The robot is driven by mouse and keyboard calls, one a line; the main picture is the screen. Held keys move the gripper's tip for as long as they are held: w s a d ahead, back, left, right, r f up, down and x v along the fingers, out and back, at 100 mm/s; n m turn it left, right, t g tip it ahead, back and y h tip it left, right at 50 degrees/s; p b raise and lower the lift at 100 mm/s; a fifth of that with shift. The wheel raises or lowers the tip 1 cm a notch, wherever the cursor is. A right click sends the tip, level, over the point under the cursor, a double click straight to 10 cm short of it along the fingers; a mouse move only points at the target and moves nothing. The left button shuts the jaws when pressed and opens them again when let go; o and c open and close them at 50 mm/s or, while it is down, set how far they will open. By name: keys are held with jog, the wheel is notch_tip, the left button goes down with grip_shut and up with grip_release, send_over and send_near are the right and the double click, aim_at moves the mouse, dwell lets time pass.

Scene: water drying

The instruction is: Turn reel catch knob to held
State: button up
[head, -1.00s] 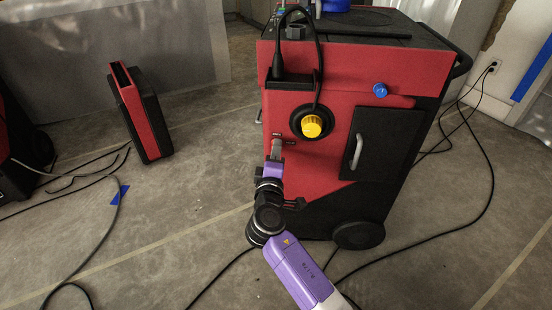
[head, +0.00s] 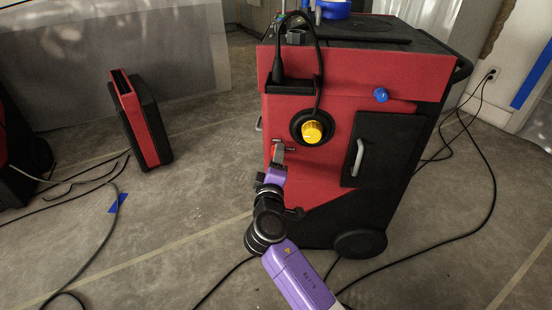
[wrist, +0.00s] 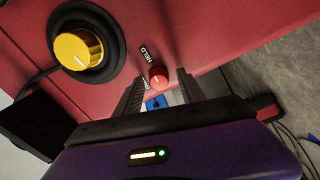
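The reel catch knob is a small round red knob (wrist: 158,77) with a light mark, on the red front panel of the cart. A dark label reading HELD (wrist: 148,54) sits beside it in the wrist view; a second small label close by is partly hidden. My gripper (wrist: 157,84) has its two dark fingers apart, one on each side of the knob; I cannot tell whether either touches it. In the head view my gripper (head: 277,154) is at the panel's left side and mostly hides the knob.
A large yellow knob (head: 312,132) on a black disc is up and right of my gripper, with a black cable above it. A blue knob (head: 381,95) and a dark door with a grey handle (head: 357,157) are further right. Cables lie on the floor.

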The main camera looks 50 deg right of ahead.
jog(key=shift+r, duration=0.1)
jog(key=p+v, duration=0.2)
jog(key=v, duration=0.5)
jog(key=shift+s+a, duration=0.25)
jog(key=shift+a, duration=0.05)
jog(key=shift+w, duration=0.1)
dwell(0.4)
